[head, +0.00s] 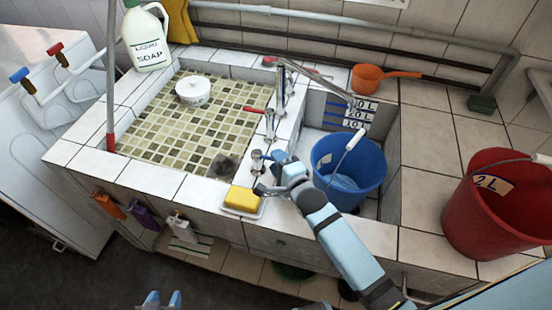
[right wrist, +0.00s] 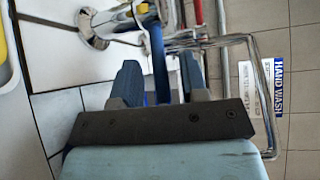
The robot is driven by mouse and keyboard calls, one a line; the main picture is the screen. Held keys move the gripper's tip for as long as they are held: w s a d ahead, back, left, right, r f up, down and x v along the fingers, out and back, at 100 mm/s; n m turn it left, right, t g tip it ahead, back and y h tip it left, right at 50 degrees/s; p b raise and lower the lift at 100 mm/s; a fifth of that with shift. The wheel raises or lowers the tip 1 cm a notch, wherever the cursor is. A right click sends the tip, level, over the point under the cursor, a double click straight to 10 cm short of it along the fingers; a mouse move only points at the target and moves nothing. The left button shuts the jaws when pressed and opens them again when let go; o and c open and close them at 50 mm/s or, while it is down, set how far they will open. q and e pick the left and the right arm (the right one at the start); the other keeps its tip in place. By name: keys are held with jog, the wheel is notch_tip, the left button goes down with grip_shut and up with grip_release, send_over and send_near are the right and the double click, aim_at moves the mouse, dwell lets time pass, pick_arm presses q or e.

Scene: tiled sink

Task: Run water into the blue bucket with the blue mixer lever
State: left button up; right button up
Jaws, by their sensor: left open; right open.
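The blue bucket (head: 334,178) stands upright in the right basin, its white handle (head: 347,151) raised. Its inside bottom looks pale; I cannot tell whether that is water. The chrome spout (head: 322,90) reaches over toward the bucket. The blue mixer lever (head: 280,157) is on the divider between the basins, partly hidden by my right gripper (head: 268,186). In the right wrist view the blue lever (right wrist: 157,50) shows between the open fingers of my right gripper (right wrist: 159,86), with gaps at both sides. My left gripper (head: 161,299) is open and empty at the bottom edge, away from the sink.
A yellow sponge (head: 242,198) lies on a dish close left of my right gripper. A red lever (head: 254,110) sits further back on the divider. A red bucket (head: 495,210) stands on the right counter, an orange pan (head: 369,79) behind the basin, a soap jug (head: 145,40) at the back left.

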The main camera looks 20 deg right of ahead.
jog(key=shift+w+a+f, duration=0.1)
jog(key=shift+w, duration=0.5)
grip_shut()
